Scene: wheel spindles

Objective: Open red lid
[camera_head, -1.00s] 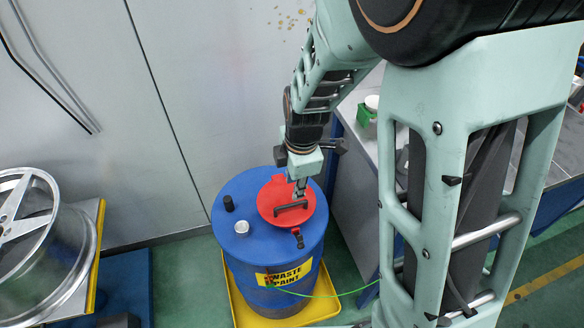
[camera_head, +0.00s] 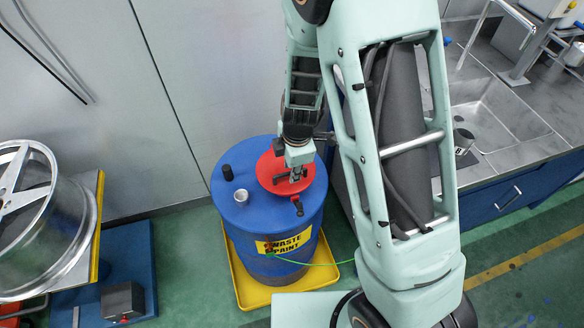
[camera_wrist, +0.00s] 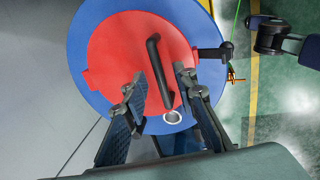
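The round red lid (camera_head: 267,172) lies flat on top of a blue waste-paint drum (camera_head: 228,198). Its dark bar handle (camera_wrist: 155,62) crosses the lid in the wrist view, where the lid (camera_wrist: 115,55) looks shut. My gripper (camera_head: 297,176) is above the right part of the lid, fingers down. In the wrist view my gripper (camera_wrist: 160,92) is open, with fingers apart on both sides of the handle's near end. I see no contact with the handle, and its exact height cannot be told. A black latch-like piece (camera_wrist: 215,54) sticks out from the lid's edge.
A black cap (camera_head: 228,173) and a silver cap (camera_head: 241,196) stand on the drum top. The drum stands in a yellow tray (camera_head: 247,294). A metal wheel (camera_head: 75,245) is at left. A bench with a sink (camera_head: 500,125) is at right. A wall is behind.

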